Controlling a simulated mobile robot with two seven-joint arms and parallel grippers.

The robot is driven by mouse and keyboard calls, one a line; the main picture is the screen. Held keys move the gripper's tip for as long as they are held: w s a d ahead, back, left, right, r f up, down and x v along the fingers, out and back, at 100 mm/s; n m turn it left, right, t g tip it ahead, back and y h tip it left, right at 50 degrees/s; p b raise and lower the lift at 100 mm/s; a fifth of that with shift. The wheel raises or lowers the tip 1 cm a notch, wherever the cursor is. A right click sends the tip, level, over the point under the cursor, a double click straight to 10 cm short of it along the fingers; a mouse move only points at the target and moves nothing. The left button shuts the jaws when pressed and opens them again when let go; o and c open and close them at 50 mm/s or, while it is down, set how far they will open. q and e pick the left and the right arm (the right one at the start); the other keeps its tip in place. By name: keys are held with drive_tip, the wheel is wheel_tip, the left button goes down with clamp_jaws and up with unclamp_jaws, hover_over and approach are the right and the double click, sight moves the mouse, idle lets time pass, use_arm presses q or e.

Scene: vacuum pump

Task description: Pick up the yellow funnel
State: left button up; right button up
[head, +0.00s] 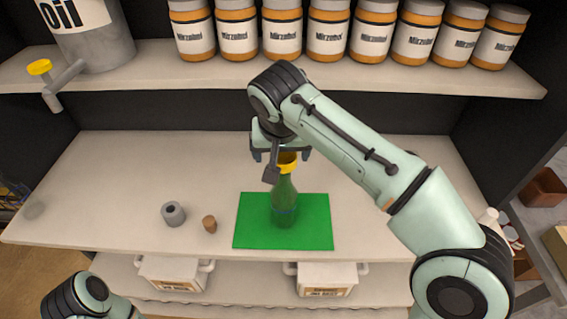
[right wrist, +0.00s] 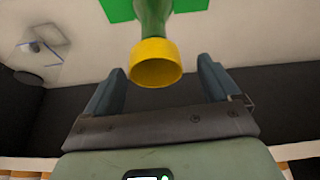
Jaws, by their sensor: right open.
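The yellow funnel (head: 288,166) sits on the mouth of an upright green bottle (head: 284,205), which stands on a green mat (head: 250,227). My right gripper (head: 281,155) is open and empty at the top of the bottle, partly hiding the funnel. In the right wrist view the funnel's round yellow rim (right wrist: 156,65) faces the camera, roughly between the two spread fingers of the gripper (right wrist: 161,76). I cannot tell whether either finger touches it. My left arm shows only as a link at the lower left; its gripper is out of view.
A grey ring (head: 173,214) and a brown cork (head: 209,224) lie left of the mat. A shelf of jars (head: 327,32) and a grey oil can (head: 92,35) with a tap overhang the back. White bins (head: 173,273) stand below. The left worktop is mostly clear.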

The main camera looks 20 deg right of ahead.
drive_tip(key=x, duration=0.4)
drive_tip(key=shift+d, duration=0.25)
drive_tip(key=c, duration=1)
drive_tip(key=shift+c, duration=0.2)
